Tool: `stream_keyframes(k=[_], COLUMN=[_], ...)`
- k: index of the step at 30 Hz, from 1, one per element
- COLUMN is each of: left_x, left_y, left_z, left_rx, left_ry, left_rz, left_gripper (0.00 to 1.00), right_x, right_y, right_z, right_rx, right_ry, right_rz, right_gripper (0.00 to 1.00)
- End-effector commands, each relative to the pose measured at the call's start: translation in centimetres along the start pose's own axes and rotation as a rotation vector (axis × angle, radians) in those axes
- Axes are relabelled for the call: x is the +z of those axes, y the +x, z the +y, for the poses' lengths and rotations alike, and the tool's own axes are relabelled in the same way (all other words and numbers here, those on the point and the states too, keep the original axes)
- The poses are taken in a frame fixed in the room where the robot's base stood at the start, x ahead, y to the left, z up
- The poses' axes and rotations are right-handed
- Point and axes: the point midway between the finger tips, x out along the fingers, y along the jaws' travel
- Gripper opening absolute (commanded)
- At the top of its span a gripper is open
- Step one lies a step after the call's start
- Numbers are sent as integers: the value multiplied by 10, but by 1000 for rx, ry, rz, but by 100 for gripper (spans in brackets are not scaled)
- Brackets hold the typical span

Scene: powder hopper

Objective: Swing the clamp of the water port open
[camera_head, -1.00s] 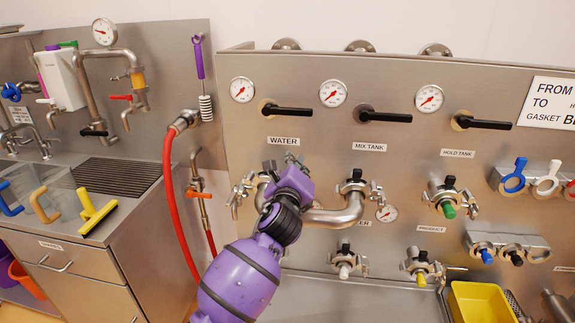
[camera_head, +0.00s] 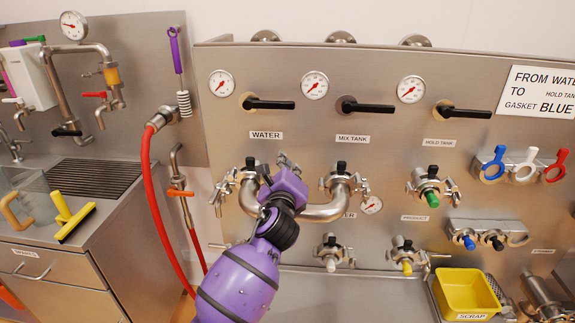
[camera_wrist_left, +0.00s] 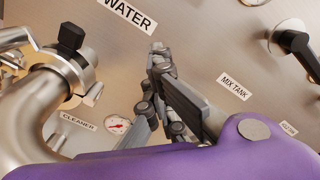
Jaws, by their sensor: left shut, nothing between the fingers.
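The water port's clamp (camera_head: 249,176) sits under the WATER label in the head view. It is around the left end of a bent steel pipe (camera_head: 322,213), with a black knob on top and a metal fitting (camera_head: 221,190) at its left. In the left wrist view the clamp (camera_wrist_left: 78,68) and its black knob (camera_wrist_left: 70,37) show at the left, around the pipe end. I cannot tell whether the clamp is latched. My left gripper (camera_head: 285,157) is shut and empty, just right of the clamp. Its grey fingers (camera_wrist_left: 158,48) show in front of the panel, apart from the clamp.
The bent pipe runs behind my gripper to the MIX TANK port (camera_head: 341,180). Black valve handles (camera_head: 269,104) and gauges (camera_head: 221,83) are above. A red hose (camera_head: 150,205) hangs at the left. A yellow scrap bin (camera_head: 466,291) is at the lower right.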

Motion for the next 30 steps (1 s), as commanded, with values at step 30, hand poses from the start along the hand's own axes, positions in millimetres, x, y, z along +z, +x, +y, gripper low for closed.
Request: stream_keyframes(k=[30], left_x=[0], left_y=[-75], left_z=[1], left_rx=[0], left_ry=[0], left_rz=[0], left_gripper=[34], right_x=[-20], right_y=[3], right_z=[-3], right_rx=[-2], right_ry=[8], right_rz=[35], right_gripper=[30])
